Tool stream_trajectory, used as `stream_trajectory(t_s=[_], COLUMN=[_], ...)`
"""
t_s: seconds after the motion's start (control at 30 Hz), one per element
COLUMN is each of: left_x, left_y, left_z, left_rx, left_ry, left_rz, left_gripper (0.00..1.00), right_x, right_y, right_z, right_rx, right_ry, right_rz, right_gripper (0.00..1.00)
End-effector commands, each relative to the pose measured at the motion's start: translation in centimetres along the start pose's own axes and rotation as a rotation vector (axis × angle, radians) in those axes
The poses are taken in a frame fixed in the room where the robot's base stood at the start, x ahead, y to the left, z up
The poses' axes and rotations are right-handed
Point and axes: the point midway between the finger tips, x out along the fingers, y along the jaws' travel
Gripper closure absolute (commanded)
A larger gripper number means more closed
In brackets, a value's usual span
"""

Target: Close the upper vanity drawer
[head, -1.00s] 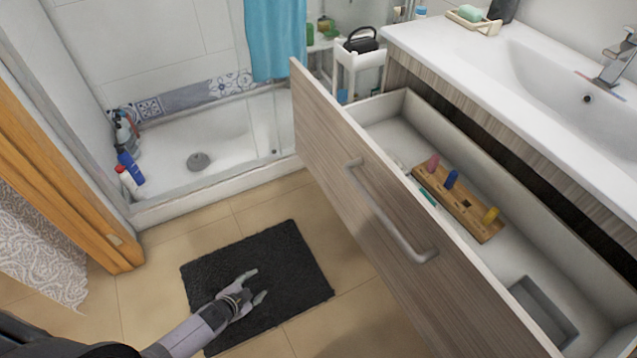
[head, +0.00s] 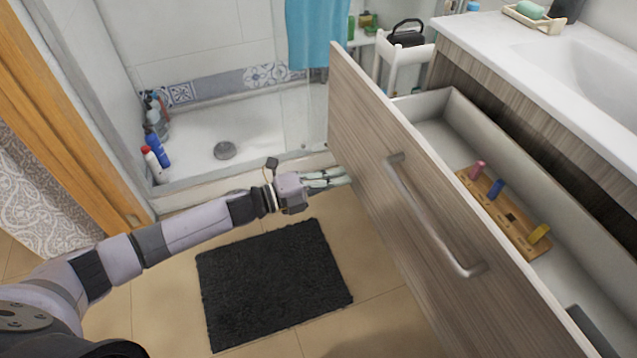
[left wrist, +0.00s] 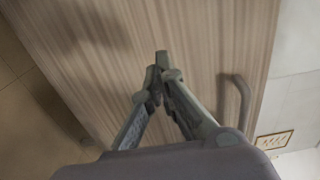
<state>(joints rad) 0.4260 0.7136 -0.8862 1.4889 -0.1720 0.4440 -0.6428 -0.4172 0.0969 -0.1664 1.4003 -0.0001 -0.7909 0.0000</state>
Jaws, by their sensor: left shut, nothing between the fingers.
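The upper vanity drawer stands pulled out, with a wood-grain front (head: 400,165) and a metal bar handle (head: 432,220). Its white inside shows in the head view. My left gripper (head: 346,177) is shut and empty, with its fingertips at the left part of the drawer front, left of the handle. In the left wrist view the shut fingertips (left wrist: 160,65) point at the wood-grain front (left wrist: 205,35), and the handle (left wrist: 236,103) is to their right. I cannot tell whether the tips touch the front. My right gripper is not in view.
In the drawer lies a wooden block (head: 515,225) with coloured pegs. The white sink counter (head: 500,35) is above and behind. A dark mat (head: 272,285) lies on the tiled floor below my arm. A shower tray (head: 260,140) with bottles and a white cart (head: 405,60) are farther back.

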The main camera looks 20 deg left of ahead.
Motion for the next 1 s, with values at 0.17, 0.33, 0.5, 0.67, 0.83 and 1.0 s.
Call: stream_trajectory(t_s=[0.17, 0.33, 0.5, 0.67, 0.83, 1.0], left_x=[3.7, 5.9, 6.7, 6.8, 6.7, 6.7], left_y=[0.0, 0.0, 0.1, 0.1, 0.1, 0.1], left_z=[0.0, 0.1, 0.1, 0.1, 0.1, 0.1], left_rx=[-0.001, -0.001, -0.001, -0.001, -0.002, -0.002], left_ry=[0.0, -0.001, -0.002, -0.002, -0.002, -0.002], left_rz=[-0.002, 0.0, 0.001, 0.002, 0.001, 0.001], left_gripper=[1.0, 1.0, 1.0, 1.0, 1.0, 1.0], right_x=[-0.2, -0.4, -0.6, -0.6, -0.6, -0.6], right_y=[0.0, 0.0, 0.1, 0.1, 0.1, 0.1], right_z=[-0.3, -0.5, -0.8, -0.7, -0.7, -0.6], right_rx=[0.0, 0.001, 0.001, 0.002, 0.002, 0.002], right_ry=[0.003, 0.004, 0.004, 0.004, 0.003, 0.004], right_rz=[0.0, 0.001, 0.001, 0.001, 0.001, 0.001], right_gripper=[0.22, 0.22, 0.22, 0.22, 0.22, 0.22])
